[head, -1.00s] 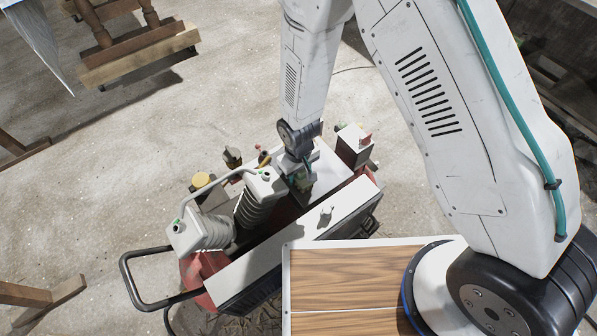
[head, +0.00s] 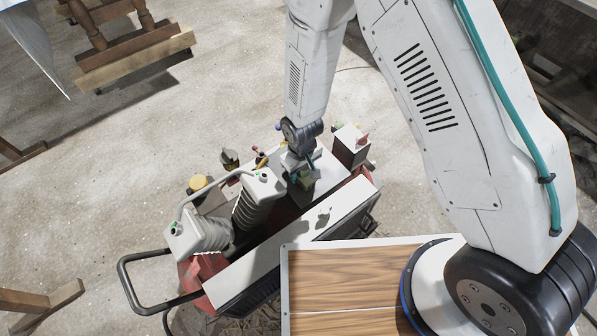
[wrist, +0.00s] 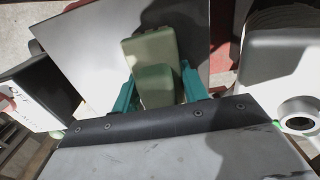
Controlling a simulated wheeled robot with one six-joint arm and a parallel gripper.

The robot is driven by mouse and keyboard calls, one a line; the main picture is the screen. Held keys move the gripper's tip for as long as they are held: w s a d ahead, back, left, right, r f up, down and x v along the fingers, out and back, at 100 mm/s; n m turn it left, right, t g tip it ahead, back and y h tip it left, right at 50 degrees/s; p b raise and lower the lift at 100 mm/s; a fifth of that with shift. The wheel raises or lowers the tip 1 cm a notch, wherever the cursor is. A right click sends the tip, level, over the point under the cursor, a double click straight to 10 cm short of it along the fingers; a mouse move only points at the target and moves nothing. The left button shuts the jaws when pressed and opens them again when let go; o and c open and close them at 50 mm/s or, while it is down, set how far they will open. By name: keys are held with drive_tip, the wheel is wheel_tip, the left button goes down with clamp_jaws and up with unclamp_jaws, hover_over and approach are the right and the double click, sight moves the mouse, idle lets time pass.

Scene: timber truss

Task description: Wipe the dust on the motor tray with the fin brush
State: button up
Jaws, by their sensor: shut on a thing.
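My gripper (head: 302,177) is at the machine, over a flat pale plate (head: 328,170) that I take to be the motor tray. In the wrist view its teal fingers (wrist: 157,92) are shut on a green block-shaped thing (wrist: 150,48), which I take to be the fin brush. The brush's lower end is hidden, so I cannot tell whether it touches the tray. The tray also shows in the wrist view (wrist: 80,42), pale on the left and greyer on the right. I cannot clearly make out dust on it.
A white ribbed duct unit (head: 262,187) stands left of my gripper. A dark box with a white top (head: 350,148) stands to its right. A long white panel (head: 285,250) runs in front.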

drive_tip(key=shift+w+d+f, duration=0.15)
drive_tip(key=shift+w+d, duration=0.2)
drive_tip(key=shift+d, duration=0.15)
drive_tip(key=shift+s+a+f, duration=0.1)
drive_tip(key=shift+s+a, duration=1)
drive_tip(key=shift+a, duration=0.15)
drive_tip(key=shift+w+d+r, duration=0.25)
drive_tip(key=shift+w+d, duration=0.85)
drive_tip(key=shift+d, duration=0.2)
drive_tip(key=shift+s+a+f, duration=0.1)
drive_tip(key=shift+s+a, duration=0.35)
drive_tip(key=shift+a, duration=0.25)
drive_tip(key=shift+s+a, duration=0.45)
drive_tip(key=shift+a, duration=0.2)
drive_tip(key=shift+w+d, duration=0.45)
drive_tip(key=shift+d, duration=0.2)
drive_tip(key=shift+w+d, duration=0.45)
drive_tip(key=shift+d, duration=0.25)
drive_tip(key=shift+s+a, duration=0.5)
drive_tip(key=shift+a, duration=0.2)
drive_tip(key=shift+s+a, duration=0.5)
drive_tip(key=shift+a, duration=0.15)
